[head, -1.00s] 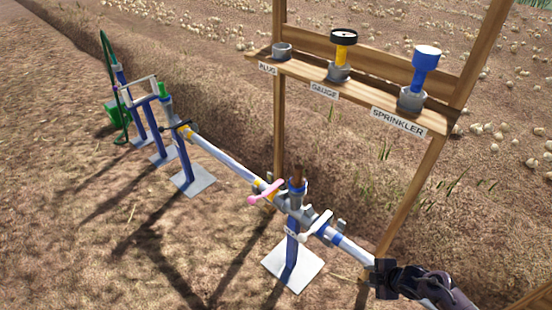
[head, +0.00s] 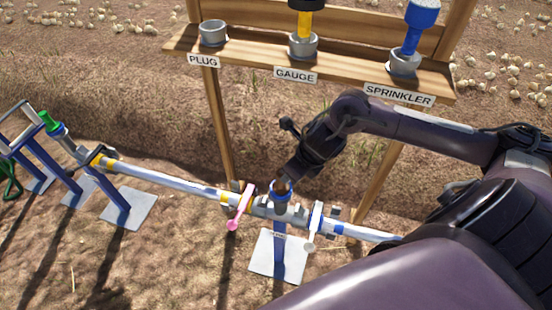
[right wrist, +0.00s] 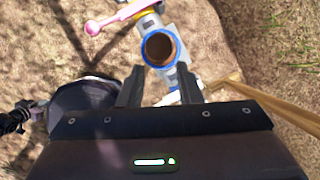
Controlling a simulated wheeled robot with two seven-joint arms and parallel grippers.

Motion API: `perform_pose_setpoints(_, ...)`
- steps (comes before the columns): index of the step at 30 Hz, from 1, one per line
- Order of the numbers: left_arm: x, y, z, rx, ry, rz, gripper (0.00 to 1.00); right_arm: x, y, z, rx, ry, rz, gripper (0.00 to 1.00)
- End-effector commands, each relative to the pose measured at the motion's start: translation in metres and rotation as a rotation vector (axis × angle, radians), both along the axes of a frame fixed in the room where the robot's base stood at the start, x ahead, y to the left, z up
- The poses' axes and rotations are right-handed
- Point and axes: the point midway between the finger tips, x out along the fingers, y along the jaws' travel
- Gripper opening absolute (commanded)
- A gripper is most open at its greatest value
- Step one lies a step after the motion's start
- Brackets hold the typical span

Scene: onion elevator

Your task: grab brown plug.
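The brown plug (head: 282,186) stands upright in the blue-collared top of the pipe fitting on the post. In the right wrist view the plug (right wrist: 160,48) shows as a round brown top inside a blue ring, just beyond my fingertips. My right gripper (head: 290,176) has come in from the right, close to the plug in the head view. In the right wrist view my right gripper (right wrist: 160,86) is open, with nothing between its two fingers. My left gripper cannot be made out in these frames.
A pink-handled valve (head: 239,207) and a white-handled valve (head: 315,226) flank the fitting. Behind stands a wooden shelf (head: 254,57) with an empty plug holder (head: 213,33), a yellow gauge (head: 304,22) and a blue sprinkler (head: 414,36). A pipe (head: 165,180) runs left.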

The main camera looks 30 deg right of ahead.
Motion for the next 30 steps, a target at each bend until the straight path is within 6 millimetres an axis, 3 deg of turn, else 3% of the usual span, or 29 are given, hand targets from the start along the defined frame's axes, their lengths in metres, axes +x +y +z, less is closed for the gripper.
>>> perform_pose_setpoints(3, -0.006, -0.003, -0.003, -0.003, 0.009, -0.001, 0.0, 0.009, 0.003, -0.02, 0.006, -0.001, -0.004, 0.32)
perform_pose_setpoints(7, -0.007, -0.001, -0.005, -0.001, 0.009, -0.001, 0.0, 0.014, 0.004, -0.031, 0.004, -0.002, -0.004, 0.32)
perform_pose_setpoints(11, -0.004, 0.003, -0.005, 0.005, 0.006, -0.001, 0.0, 0.017, 0.005, -0.04, 0.005, -0.002, -0.005, 0.32)
perform_pose_setpoints(19, 0.005, 0.006, -0.009, 0.008, -0.002, 0.004, 0.0, 0.03, 0.01, -0.075, 0.005, -0.001, -0.006, 0.32)
perform_pose_setpoints(28, 0.017, 0.004, -0.006, 0.006, -0.02, 0.005, 0.0, 0.033, 0.01, -0.08, 0.002, -0.002, -0.004, 0.32)
perform_pose_setpoints(30, 0.016, 0.004, -0.006, 0.005, -0.018, 0.005, 0.0, 0.033, 0.01, -0.08, 0.002, -0.002, -0.004, 0.25)
